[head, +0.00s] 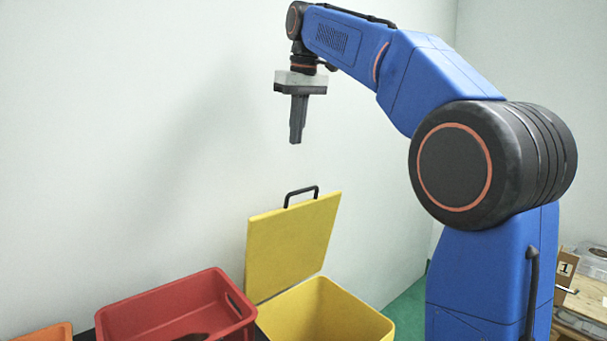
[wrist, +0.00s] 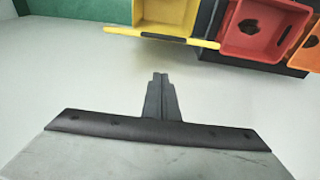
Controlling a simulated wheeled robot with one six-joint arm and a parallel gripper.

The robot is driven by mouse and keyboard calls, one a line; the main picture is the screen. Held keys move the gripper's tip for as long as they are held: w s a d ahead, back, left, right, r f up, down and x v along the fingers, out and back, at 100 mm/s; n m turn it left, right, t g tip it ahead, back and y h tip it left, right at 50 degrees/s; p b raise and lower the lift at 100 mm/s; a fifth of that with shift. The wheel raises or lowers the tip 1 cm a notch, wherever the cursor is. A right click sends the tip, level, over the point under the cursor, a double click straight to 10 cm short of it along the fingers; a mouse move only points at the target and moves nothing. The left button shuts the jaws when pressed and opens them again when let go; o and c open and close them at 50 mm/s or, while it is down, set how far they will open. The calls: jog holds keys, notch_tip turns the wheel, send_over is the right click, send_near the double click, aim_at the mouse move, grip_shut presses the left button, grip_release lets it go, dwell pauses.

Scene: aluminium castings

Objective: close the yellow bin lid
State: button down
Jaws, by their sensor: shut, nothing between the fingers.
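The yellow bin (head: 327,315) stands at the bottom middle of the head view, with its top open. Its yellow lid (head: 290,245) is raised, leaning back a little past the rear rim, with a black handle (head: 301,193) on its top edge. My gripper (head: 296,142) is shut and empty, pointing down above the lid and apart from it. In the wrist view my gripper (wrist: 160,75) points toward the bin, the lid's edge (wrist: 165,38) shows edge-on, and the bin's inside (wrist: 165,12) is partly cut off by the frame.
A red crate (head: 175,308) with something dark inside stands left of the bin, and an orange crate (head: 45,333) is further left. A pale wall (head: 120,120) is behind. A wooden table (head: 590,285) with boxes is at the far right.

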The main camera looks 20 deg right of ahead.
send_over(302, 203)
jog(key=shift+w+a+f, duration=0.1)
jog(key=shift+f, duration=2.75)
jog(key=shift+w+f, duration=0.1)
jog(key=shift+f, duration=2.75)
jog(key=shift+s, duration=0.1)
